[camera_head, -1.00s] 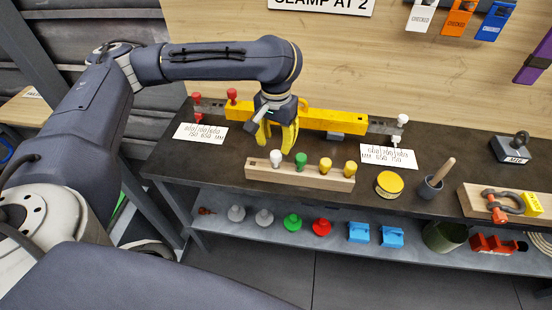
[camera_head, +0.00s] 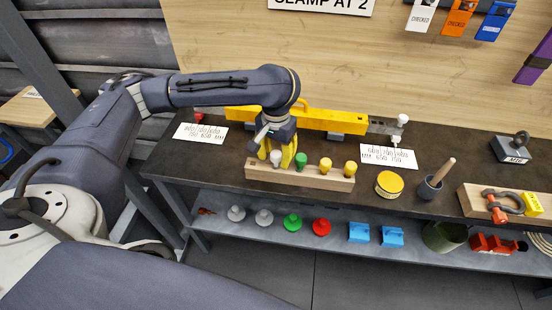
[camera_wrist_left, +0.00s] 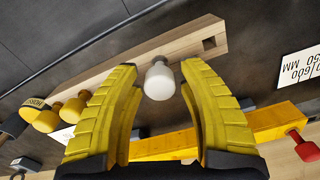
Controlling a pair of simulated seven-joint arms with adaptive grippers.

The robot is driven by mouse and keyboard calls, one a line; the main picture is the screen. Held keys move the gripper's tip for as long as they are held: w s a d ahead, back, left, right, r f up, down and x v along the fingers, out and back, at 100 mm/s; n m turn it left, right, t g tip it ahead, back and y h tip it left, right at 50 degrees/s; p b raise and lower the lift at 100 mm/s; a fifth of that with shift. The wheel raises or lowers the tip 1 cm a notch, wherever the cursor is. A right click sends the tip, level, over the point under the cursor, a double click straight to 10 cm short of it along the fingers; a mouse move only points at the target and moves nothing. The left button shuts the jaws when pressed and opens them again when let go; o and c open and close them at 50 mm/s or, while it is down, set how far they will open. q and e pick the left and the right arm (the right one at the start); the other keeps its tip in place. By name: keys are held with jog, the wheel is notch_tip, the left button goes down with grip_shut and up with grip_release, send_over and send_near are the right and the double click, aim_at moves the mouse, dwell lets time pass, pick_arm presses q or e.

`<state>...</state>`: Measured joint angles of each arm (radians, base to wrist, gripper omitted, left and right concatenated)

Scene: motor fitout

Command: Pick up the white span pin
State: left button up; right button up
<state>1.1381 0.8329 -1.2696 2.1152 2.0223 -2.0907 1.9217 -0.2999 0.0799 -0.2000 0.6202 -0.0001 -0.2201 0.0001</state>
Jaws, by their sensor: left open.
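The white span pin (camera_head: 276,158) stands at the left end of a wooden block (camera_head: 315,180) on the dark bench. In the left wrist view the white pin (camera_wrist_left: 159,82) shows between my two yellow fingers, with a visible gap on each side. My left gripper (camera_head: 283,163) is open over that end of the block and points down. A green pin (camera_head: 301,160) stands right beside it, and two yellow pins (camera_head: 326,164) stand further right. Another white-headed pin (camera_head: 403,119) is at the right end of the yellow beam. My right gripper is not in view.
The yellow beam (camera_head: 330,119) lies behind the block. Number cards (camera_head: 388,157) lie at both sides. The lower shelf holds several grey, green, red and blue items.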

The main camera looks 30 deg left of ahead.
pick_arm(q)
jog(key=shift+c, duration=0.2)
grip_shut()
jog(key=shift+r, duration=0.15)
dwell(0.4)
notch_tip(320, 180, up, 20)
dwell(1.0)
